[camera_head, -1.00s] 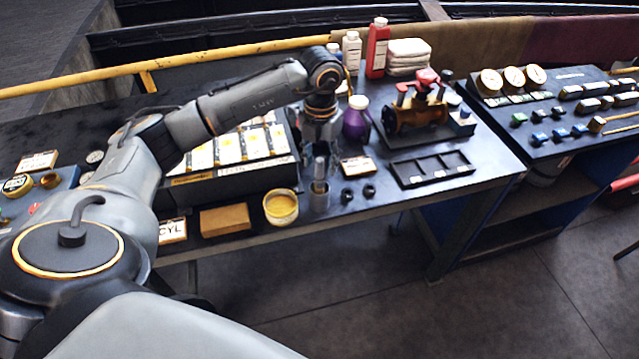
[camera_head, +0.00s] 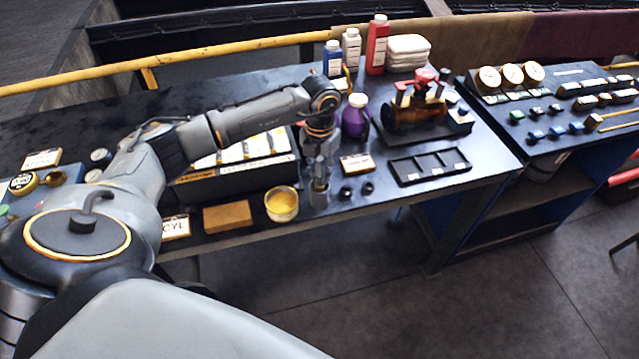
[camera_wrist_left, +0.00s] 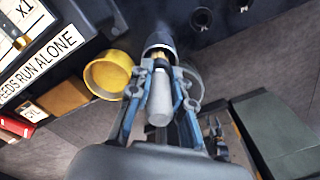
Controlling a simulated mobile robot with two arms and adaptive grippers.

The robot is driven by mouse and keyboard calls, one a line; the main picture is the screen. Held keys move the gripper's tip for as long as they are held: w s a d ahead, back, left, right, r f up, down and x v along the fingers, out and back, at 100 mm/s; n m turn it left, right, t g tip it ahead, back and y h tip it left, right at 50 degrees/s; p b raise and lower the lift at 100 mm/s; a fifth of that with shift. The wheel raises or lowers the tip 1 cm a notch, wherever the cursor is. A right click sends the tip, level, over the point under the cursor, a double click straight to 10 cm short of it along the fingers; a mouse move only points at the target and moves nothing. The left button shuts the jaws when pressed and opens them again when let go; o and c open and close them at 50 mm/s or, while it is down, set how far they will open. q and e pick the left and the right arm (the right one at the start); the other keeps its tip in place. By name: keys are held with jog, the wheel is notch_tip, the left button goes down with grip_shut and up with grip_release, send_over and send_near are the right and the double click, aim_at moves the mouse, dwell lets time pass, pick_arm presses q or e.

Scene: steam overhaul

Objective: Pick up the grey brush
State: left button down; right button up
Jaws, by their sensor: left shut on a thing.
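My left gripper (camera_head: 321,168) points down at the front edge of the bench, just right of the pot of yellow paste (camera_head: 282,205). In the left wrist view its two fingers (camera_wrist_left: 162,92) are closed on the light grey handle of the grey brush (camera_wrist_left: 158,108). A brassy band and a dark part show beyond the handle. In the head view the gripper hides most of the brush. A grey metal cup (camera_head: 319,196) stands right below the fingers. I cannot tell whether the brush's lower end is still inside it. My right gripper is not in view.
The yellow-paste pot is close on the left, with a brown block (camera_head: 227,216) beyond it. Two small black rings (camera_head: 356,190) and a black divided tray (camera_head: 429,167) lie to the right. A purple bottle (camera_head: 355,117) stands behind. Open floor lies before the bench.

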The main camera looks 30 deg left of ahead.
pick_arm(q)
jog(key=shift+r, duration=0.1)
jog(key=shift+r, duration=0.3)
notch_tip(320, 180, up, 9)
jog(key=b, duration=0.3)
jog(key=shift+f, duration=0.2)
jog(key=shift+r, duration=0.35)
jog(key=shift+d, duration=0.1)
